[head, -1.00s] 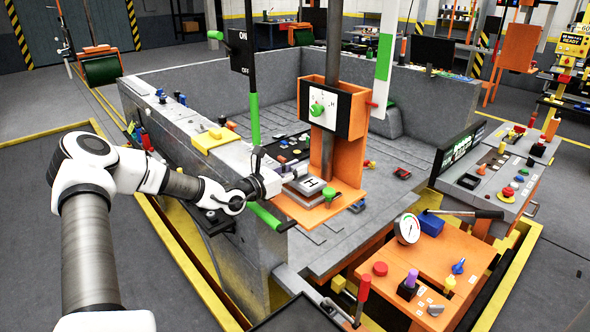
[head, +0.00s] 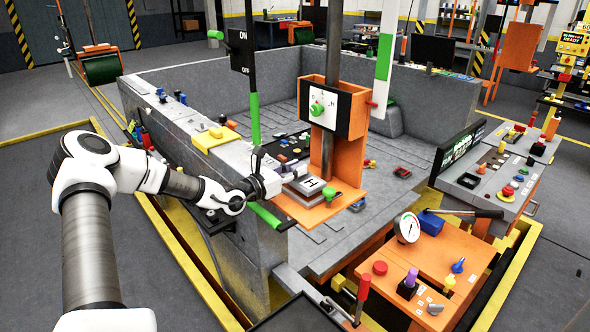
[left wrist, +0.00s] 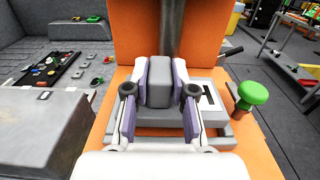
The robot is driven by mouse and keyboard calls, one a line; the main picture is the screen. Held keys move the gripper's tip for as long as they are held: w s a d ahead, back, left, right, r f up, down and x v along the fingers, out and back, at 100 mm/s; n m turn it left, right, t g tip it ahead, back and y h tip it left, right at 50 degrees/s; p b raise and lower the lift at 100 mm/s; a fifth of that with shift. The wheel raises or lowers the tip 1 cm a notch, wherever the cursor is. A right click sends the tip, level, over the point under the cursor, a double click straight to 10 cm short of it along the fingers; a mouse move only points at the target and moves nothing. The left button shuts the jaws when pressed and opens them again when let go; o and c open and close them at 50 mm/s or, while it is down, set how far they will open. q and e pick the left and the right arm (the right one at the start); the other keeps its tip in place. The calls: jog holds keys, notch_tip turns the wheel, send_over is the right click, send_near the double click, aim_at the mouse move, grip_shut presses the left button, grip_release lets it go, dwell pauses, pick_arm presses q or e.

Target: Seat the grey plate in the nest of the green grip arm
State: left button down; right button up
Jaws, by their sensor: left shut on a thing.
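The grey plate, marked with a black H (head: 312,184), lies flat on the orange shelf (head: 330,212) of the column. It also shows in the left wrist view (left wrist: 207,100), within or on a grey frame; I cannot tell how fully it sits. My left gripper (head: 280,181) is at the plate's left side. In the left wrist view its fingers (left wrist: 160,95) are closed on a grey raised block, apparently the plate's grip. A green bar handle (head: 268,215) sticks out below my gripper. My right gripper is not in view.
A green knob (left wrist: 252,92) stands right of the plate. A grey wall (head: 245,250) stands close to my left arm. An orange table (head: 440,255) with gauge and buttons is at front right.

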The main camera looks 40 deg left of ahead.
pick_arm(q)
jog(key=shift+f+b, duration=1)
dwell(0.8)
jog(key=c, duration=1)
grip_release()
jog(key=shift+r, duration=0.1)
jog(key=shift+o, duration=0.6)
jog(key=shift+s+d, duration=0.1)
